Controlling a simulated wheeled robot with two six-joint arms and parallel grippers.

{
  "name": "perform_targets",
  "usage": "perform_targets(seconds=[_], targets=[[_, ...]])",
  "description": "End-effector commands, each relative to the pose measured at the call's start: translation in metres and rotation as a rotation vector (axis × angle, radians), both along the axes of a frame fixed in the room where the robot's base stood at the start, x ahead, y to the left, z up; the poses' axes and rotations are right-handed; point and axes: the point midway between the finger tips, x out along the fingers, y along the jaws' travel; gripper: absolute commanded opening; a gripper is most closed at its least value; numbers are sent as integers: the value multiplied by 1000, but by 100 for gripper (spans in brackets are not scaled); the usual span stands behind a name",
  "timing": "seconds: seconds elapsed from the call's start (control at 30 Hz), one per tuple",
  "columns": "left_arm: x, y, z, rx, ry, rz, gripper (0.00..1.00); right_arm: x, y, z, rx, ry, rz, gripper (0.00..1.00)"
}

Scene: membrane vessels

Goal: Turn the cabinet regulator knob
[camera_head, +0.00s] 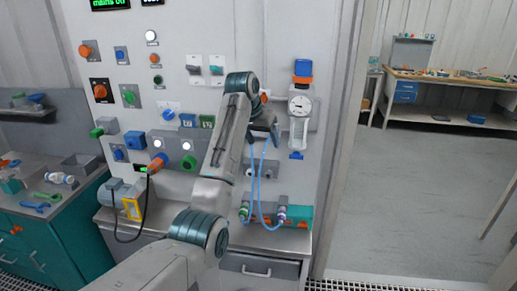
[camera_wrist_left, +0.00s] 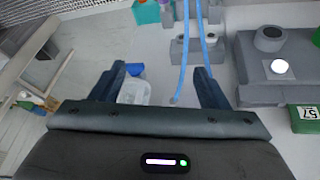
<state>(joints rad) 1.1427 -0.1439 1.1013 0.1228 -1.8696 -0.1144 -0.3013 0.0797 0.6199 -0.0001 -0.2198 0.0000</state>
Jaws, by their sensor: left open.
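The regulator (camera_head: 299,108) hangs on the cabinet's front panel, with a round white dial and a pale bowl below it. On its top is a blue knob (camera_head: 303,68) with an orange band. My left gripper (camera_head: 266,125) is left of the regulator, apart from the knob. In the left wrist view my left gripper (camera_wrist_left: 160,85) is open, and nothing is held between its fingers. Beyond them, part of the pale regulator bowl (camera_wrist_left: 133,92) and its blue lower end (camera_wrist_left: 134,69) show; the knob is hidden there. My right gripper is in neither view.
Blue hoses (camera_head: 258,190) hang below my left gripper. Several buttons and switches, including an orange knob (camera_head: 100,91), cover the panel to the left. A teal bench (camera_head: 60,240) stands left. The floor (camera_head: 420,190) at right is open, with a workbench (camera_head: 450,83) behind.

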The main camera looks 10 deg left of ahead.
Motion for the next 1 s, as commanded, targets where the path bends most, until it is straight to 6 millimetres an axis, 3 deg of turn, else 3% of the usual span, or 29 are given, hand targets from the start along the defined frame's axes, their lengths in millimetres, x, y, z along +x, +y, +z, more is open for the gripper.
perform_targets(seconds=[0.2, 0.63, 0.73, 0.87, 1.0], targets=[[-6, 8, -25, -2, 5, 17, 69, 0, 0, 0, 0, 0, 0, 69], [-7, 10, -30, -2, 4, 22, 69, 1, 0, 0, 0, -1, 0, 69], [-7, 11, -42, -2, 10, 26, 69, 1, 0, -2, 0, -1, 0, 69], [-5, 17, -99, -3, 31, 50, 69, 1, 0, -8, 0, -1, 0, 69], [-9, 28, -201, -1, 60, 95, 69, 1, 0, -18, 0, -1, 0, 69]])
